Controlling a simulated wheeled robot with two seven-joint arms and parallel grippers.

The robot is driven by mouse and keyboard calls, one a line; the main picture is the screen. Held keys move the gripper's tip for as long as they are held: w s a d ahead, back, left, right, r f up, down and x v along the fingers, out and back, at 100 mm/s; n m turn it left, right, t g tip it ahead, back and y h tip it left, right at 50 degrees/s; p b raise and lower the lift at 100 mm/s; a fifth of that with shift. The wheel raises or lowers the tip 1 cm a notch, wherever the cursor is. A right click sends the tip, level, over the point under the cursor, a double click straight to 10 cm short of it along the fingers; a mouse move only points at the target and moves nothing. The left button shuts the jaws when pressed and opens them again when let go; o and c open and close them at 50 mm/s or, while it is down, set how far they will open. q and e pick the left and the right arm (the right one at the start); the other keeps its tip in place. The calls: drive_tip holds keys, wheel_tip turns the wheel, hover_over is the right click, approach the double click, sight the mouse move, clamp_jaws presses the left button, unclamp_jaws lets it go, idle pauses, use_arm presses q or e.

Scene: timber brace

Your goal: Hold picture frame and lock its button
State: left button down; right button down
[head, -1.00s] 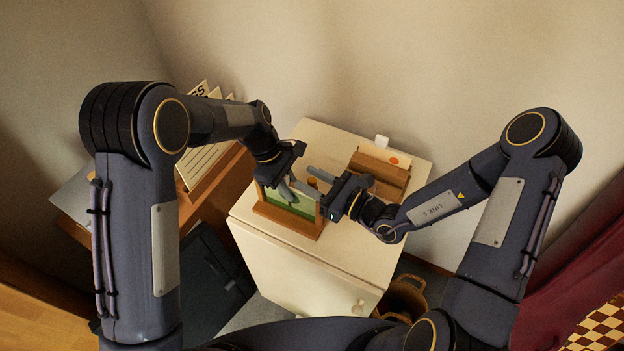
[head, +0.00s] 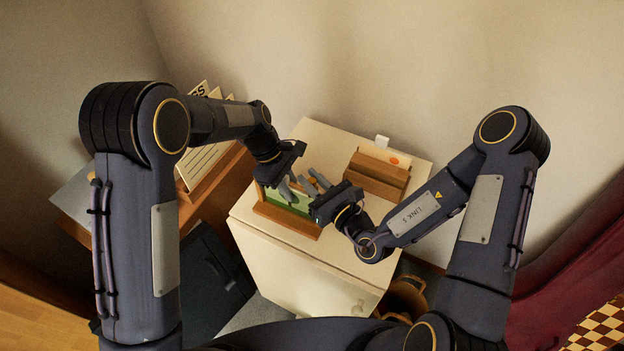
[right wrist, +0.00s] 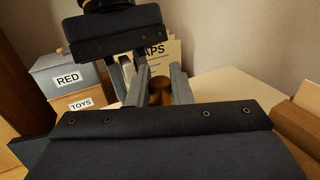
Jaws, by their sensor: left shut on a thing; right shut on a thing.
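The wooden picture frame (head: 286,219) with a green picture stands near the front left edge of a cream cabinet top. My left gripper (head: 291,191) comes down from above and is shut on the frame's upper part, partly hiding the picture. My right gripper (head: 313,181) is at the back right of the frame, shut on a small brown wooden piece, seemingly the button. In the right wrist view this brown piece (right wrist: 160,90) shows between the right fingers, with the left gripper's fingers (right wrist: 124,75) just beyond. The button's exact contact with the frame is hidden.
A wooden holder with cards (head: 377,178) stands to the right on the cabinet top (head: 330,250). A rack of papers (head: 205,155) is at the left. Boxes labelled RED (right wrist: 68,77) and TOYS (right wrist: 80,104) stand beyond. A basket (head: 408,295) is on the floor at right.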

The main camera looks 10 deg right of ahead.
drive_tip(key=m+t+h, duration=0.1)
drive_tip(key=h, duration=0.1)
drive_tip(key=m+t+h, duration=0.1)
drive_tip(key=m+h, duration=0.1)
drive_tip(key=shift+s+a+h, duration=0.1)
drive_tip(key=shift+a+h, duration=0.05)
drive_tip(key=shift+h, duration=0.15)
use_arm(q)
drive_tip(key=shift+d, duration=0.1)
use_arm(e)
drive_tip(key=shift+m+h, duration=0.4)
drive_tip(key=shift+t+h, duration=0.3)
drive_tip(key=c, duration=1.3)
unclamp_jaws()
drive_tip(key=shift+c, duration=0.2)
drive_tip(key=v, duration=0.7)
drive_tip(key=shift+s, duration=0.25)
